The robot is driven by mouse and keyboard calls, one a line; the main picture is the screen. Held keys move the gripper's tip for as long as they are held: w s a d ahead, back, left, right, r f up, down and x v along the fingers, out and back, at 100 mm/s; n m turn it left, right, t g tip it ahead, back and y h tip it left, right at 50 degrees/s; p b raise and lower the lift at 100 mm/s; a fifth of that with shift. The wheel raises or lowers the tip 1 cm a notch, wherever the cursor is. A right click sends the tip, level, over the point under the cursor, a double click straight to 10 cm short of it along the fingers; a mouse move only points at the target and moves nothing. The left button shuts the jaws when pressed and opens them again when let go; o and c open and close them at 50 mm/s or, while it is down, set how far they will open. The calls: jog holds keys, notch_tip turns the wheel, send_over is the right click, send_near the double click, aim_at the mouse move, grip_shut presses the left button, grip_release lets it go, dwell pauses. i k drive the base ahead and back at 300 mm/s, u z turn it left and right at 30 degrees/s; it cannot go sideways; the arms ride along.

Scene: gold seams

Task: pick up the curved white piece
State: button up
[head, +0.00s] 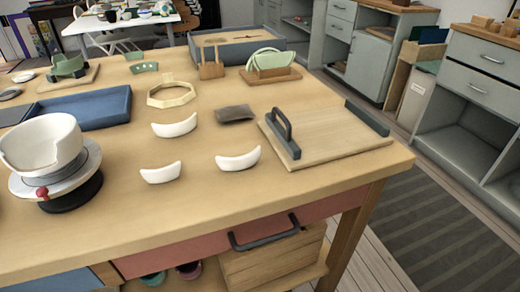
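Three curved white pieces lie on the wooden table. One curved white piece (174,126) is farthest back. A second curved white piece (161,173) is nearer and to the left. A third curved white piece (238,160) is to the right, near the wooden board. All three lie apart from each other with nothing on them. A white bowl (38,145) with a dipped, broken-looking rim stands on a round turntable (84,162) at the left. My gripper is not in view.
A wooden board (330,140) with dark handles covers the table's right end. A dark pad (235,113), a cream octagonal ring (171,91) and a blue tray (95,107) lie behind the pieces. The table's front strip (190,220) is clear. A drawer handle (264,233) juts out below.

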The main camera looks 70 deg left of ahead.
aim_at(170, 173)
jog(key=z, duration=0.7)
jog(key=k, duration=0.9)
jog(key=u, duration=0.85)
